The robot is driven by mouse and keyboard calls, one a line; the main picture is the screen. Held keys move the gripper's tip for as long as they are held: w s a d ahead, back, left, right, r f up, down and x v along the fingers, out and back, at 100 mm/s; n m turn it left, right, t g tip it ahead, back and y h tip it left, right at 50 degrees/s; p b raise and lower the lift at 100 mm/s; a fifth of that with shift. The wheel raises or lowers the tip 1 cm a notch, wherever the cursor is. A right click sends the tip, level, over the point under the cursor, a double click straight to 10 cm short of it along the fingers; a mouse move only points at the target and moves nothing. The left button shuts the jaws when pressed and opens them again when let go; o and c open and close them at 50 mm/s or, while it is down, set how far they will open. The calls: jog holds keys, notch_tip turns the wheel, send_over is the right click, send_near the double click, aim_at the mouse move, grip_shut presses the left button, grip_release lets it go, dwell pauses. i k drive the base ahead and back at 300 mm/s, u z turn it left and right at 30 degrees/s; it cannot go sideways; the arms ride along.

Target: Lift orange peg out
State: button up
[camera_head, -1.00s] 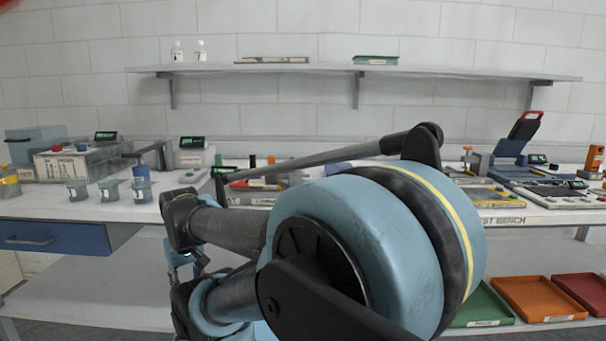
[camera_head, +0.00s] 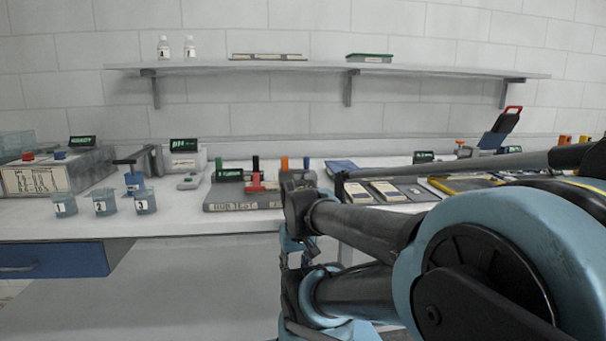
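An orange peg (camera_head: 284,163) stands upright toward the back of a grey block (camera_head: 228,198) on the bench. A green peg (camera_head: 220,165) and a black peg (camera_head: 255,163) stand to its left, and a blue peg (camera_head: 306,162) to its right. A red piece (camera_head: 256,182) sits in front of the black peg. My arm's dark joint covers the right end of the block and the space just below the orange peg, so the peg's foot is hidden. I cannot make out my gripper's fingers in this view.
Three numbered beakers (camera_head: 104,202) stand at the left front, near a grey box (camera_head: 57,176). Flat panels (camera_head: 385,191) lie right of the block. A wall shelf (camera_head: 330,68) spans above. My arm fills the lower right. Bare bench (camera_head: 190,220) shows between beakers and block.

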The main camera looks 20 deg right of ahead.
aim_at(284, 160)
jog(key=u, duration=0.5)
jog(key=k, duration=1.5)
jog(key=z, duration=0.7)
jog(key=i, duration=1)
